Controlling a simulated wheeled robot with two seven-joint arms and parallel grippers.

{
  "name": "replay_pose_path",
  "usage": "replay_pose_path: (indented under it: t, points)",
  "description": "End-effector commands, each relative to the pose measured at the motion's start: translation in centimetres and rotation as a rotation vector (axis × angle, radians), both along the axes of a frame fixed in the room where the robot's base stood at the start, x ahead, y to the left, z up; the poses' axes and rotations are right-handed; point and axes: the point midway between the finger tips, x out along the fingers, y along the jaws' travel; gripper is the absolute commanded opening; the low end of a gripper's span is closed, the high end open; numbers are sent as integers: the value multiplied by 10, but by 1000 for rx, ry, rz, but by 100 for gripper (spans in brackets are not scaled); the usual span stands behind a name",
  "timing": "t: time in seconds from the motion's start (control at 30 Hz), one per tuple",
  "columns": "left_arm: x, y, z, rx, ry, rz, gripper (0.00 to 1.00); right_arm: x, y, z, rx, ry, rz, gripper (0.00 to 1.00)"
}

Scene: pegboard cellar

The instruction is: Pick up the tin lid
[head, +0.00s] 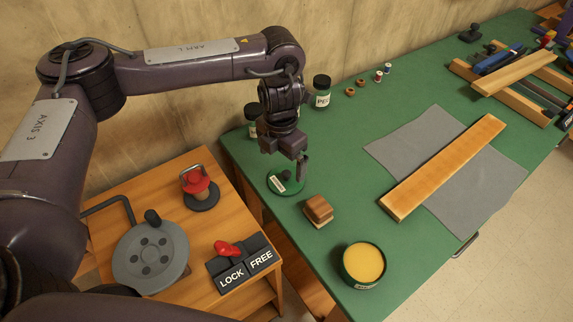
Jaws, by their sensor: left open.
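The tin lid (290,189) is a round dark green lid with a pale label and a small dark knob. It lies on the green bench top near its left end. The open tin (347,274), full of something yellow, stands apart from it, nearer the front. My left gripper (290,173) is open and points down just over the lid. One finger shows at the right of the knob; the other is hard to make out. I cannot tell whether the fingers touch the lid. My right gripper is not in view.
A wooden block (318,209) sits close to the lid. Dark jars (321,92) stand behind my gripper. A long board (445,165) lies on a grey cloth (402,142). A lower wooden stand at left holds a crank wheel (150,257) and a LOCK/FREE switch (240,263).

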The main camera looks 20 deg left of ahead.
Motion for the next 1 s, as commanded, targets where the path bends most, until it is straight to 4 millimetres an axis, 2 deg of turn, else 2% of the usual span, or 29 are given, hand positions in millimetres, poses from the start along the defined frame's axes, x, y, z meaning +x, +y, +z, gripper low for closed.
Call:
replay_pose_path:
  t: [0.1,0.2,0.5,0.63,0.83,0.87,1.0]
  points:
    - [-1,0,-16,0,4,2,100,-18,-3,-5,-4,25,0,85]
    - [0,-1,-26,0,4,1,100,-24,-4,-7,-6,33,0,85]
    - [4,-5,-68,-1,5,1,100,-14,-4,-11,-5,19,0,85]
    - [5,-4,-75,-1,3,2,100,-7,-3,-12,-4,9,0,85]
    - [6,-4,-75,0,1,0,100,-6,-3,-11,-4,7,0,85]
    - [5,-4,-75,0,1,0,99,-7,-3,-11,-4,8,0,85]
    - [5,-4,-75,0,1,1,80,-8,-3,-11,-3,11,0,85]
